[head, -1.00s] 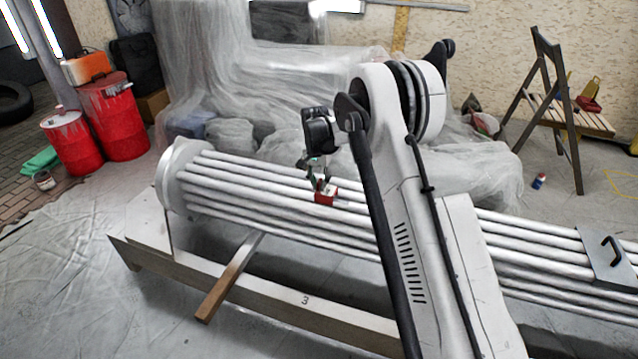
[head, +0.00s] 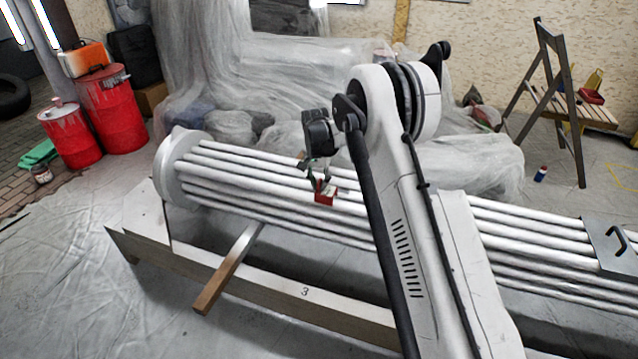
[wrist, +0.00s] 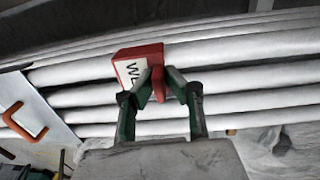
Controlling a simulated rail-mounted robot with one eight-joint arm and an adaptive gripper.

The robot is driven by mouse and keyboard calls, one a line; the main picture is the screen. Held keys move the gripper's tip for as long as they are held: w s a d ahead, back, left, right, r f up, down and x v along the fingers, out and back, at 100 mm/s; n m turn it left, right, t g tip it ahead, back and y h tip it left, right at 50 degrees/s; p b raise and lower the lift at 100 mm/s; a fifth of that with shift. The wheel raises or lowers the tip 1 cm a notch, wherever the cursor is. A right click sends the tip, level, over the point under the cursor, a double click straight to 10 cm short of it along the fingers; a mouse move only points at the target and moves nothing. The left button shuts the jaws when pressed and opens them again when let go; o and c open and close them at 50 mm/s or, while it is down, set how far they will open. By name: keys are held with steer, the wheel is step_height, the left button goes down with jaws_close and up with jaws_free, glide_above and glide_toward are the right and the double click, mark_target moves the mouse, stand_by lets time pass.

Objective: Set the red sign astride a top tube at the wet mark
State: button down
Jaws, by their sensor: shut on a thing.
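The red sign (head: 325,193) is small and block-like. In the wrist view the sign (wrist: 138,62) shows a white face with dark lettering, partly hidden by a finger. My gripper (head: 321,182) is shut on the sign's red tab; its green-and-black fingers also show in the wrist view (wrist: 158,84). The sign is at the upper tubes of the white tube bundle (head: 270,190). I cannot tell whether it touches a tube or hangs just above. I cannot make out the wet mark in either view.
The bundle lies on a wooden cradle (head: 255,286) marked 3, with a loose timber (head: 228,268) sticking out in front. Red drums (head: 113,110) stand left; a folding chair (head: 558,100) stands right.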

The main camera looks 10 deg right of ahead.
steer(key=shift+f+b, duration=0.8)
steer(key=shift+f, duration=0.6)
stand_by(0.4)
steer(key=c, duration=1.7)
jaws_free()
